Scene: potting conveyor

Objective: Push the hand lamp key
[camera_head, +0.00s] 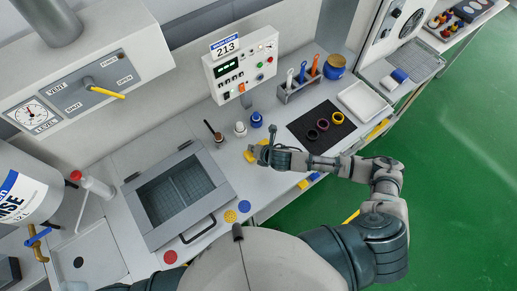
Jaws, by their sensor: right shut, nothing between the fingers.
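A white control box (241,67) marked 213 stands at the back of the bench, with a green display, small coloured buttons and an orange switch. I cannot read which key is the hand lamp key. My right gripper (262,152) is shut and empty over the bench, in front of the box and apart from it. A small yellow thing (249,156) shows by its fingertips, partly hidden; I cannot tell whether they touch. My left gripper is out of view.
A white knob (240,129) and a blue knob (256,119) stand between gripper and box. A framed basin (152,232) is at left. A black mat (303,126) with rings and a tool rack (287,95) are at right.

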